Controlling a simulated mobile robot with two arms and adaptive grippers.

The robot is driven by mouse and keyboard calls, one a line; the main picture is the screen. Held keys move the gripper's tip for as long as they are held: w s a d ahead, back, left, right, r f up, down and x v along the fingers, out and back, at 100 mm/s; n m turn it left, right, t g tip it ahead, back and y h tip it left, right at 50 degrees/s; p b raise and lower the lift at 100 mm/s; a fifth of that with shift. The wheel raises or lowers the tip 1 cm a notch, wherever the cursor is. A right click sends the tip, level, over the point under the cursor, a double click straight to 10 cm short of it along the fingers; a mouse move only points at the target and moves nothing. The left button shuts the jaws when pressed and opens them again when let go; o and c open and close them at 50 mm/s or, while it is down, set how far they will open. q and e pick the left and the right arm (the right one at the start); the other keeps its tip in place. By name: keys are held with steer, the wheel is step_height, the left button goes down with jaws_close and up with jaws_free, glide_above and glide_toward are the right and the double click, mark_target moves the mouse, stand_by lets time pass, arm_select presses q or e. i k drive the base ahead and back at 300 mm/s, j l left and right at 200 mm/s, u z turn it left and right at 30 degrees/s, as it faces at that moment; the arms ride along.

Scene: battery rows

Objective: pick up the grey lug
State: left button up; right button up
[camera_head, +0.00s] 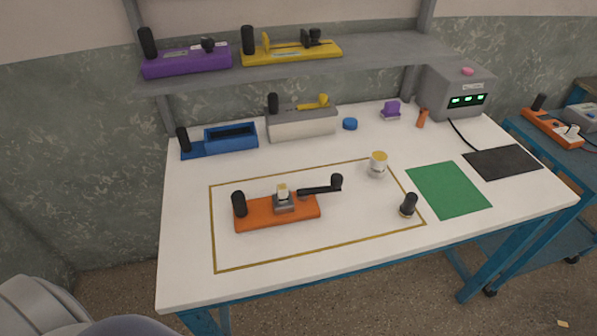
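A small grey piece (284,203), which looks like the grey lug, sits on the orange base (258,216) inside the yellow outline on the white table. A pale block with a yellowish top (283,190) sits on the grey piece and hides part of it. The orange base has a black upright knob (239,204) at its left end. A dark lever arm with a black knob (336,182) reaches right from beside the grey piece. Neither of my grippers is in view.
A white cylinder with a yellow top (378,165) and a black knob (408,205) stand to the right. Behind are a blue base (230,138), a grey-white base (302,124) and a purple piece (391,109). A green mat (448,189) lies clear; the table's front is free.

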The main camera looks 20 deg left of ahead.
mark_target(282, 188)
steer(key=k+l, duration=0.1)
steer(key=l, duration=0.25)
steer(key=k+l+u, duration=0.1)
steer(key=l, duration=0.25)
steer(key=k+l, duration=0.2)
steer(key=k+l+u, duration=0.1)
steer(key=l, duration=0.35)
